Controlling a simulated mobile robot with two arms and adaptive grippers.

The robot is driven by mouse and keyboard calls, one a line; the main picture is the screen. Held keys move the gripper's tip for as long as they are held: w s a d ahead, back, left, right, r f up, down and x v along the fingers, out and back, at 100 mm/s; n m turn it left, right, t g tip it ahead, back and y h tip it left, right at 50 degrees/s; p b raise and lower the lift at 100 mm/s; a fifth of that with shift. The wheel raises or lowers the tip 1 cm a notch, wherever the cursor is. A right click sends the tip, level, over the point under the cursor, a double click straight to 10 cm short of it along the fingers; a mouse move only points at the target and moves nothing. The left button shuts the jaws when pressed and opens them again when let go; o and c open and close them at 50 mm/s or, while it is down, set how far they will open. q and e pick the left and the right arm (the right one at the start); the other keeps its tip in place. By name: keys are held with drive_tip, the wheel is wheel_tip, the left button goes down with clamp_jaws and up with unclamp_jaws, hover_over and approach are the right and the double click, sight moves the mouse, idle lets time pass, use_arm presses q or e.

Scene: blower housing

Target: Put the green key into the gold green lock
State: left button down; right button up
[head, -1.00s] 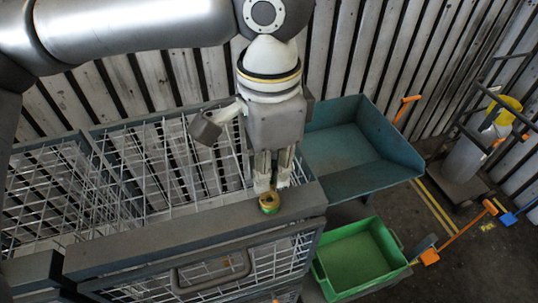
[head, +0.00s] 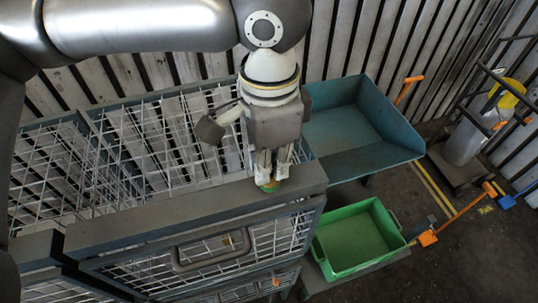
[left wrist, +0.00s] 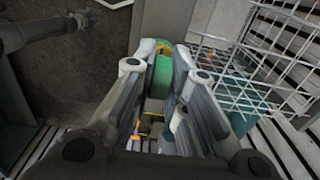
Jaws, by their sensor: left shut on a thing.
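A small round green and gold piece, which looks like the green key (head: 268,187), is on the grey top beam of the wire cage, near its right end. My left gripper (head: 270,178) points down over it, with its fingertips around it. In the left wrist view the green piece (left wrist: 162,76) sits between the fingertips, with a gold part at its far end. The fingers are shut on it and hide part of it. I cannot make out a separate gold green lock. My right gripper is not in view.
The wire cage (head: 190,212) has a handle on its front. A blue-green tray (head: 345,135) stands right of the gripper, with a green crate (head: 355,240) below it. A cart with a grey cylinder (head: 463,138) stands at far right, beyond some open floor.

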use_arm(q)
drive_tip(key=shift+f, duration=0.15)
idle(0.4)
drive_tip(key=c, duration=1.4)
unclamp_jaws()
drive_tip(key=shift+o, duration=0.2)
wheel_tip(320, 180, up, 12)
